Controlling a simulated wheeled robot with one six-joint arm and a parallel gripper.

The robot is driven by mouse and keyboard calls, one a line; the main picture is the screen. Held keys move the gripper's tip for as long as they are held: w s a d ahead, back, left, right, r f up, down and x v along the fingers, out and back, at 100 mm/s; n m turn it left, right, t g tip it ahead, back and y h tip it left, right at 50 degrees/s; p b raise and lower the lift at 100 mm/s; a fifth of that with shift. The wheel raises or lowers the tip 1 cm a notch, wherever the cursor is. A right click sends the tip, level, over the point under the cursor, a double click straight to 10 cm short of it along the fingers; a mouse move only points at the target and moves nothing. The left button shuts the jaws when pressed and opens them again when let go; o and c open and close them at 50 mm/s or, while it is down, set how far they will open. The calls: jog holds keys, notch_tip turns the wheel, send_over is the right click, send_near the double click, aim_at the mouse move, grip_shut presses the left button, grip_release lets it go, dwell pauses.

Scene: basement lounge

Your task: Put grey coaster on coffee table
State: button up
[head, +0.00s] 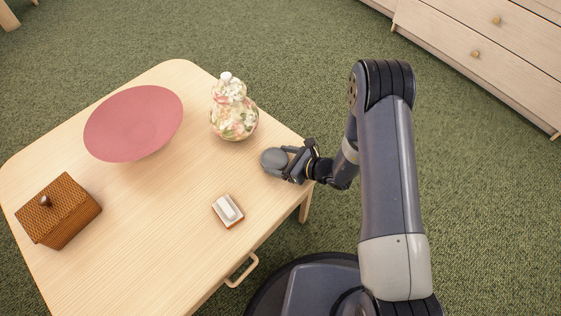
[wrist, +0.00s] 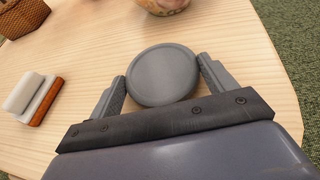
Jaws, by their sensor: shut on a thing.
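The grey coaster (head: 274,159) is a round disc at the right edge area of the light wood coffee table (head: 150,210). In the wrist view the coaster (wrist: 163,75) lies between the two fingers of my gripper (wrist: 162,82), which are shut on its sides. My gripper (head: 286,161) reaches in from the right in the head view. The coaster is over the tabletop (wrist: 235,40); I cannot tell whether it touches the wood or is held slightly above it.
On the table are a pink bowl (head: 133,125), a floral jar (head: 233,112), a wicker box (head: 60,211) and a small white-and-brown block (head: 228,211). Bare wood lies between them. A drawer cabinet (head: 490,45) stands at the upper right on green carpet.

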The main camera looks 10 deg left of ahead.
jog(key=shift+f, duration=0.15)
jog(key=o, duration=0.5)
jog(key=shift+f, duration=0.2)
jog(key=o, duration=0.4)
jog(key=shift+r, duration=0.1)
jog(key=shift+r, duration=0.2)
jog(key=p+v, duration=0.2)
jog(key=v, duration=1)
jog(key=shift+f+p, duration=0.15)
jog(key=shift+p, duration=0.15)
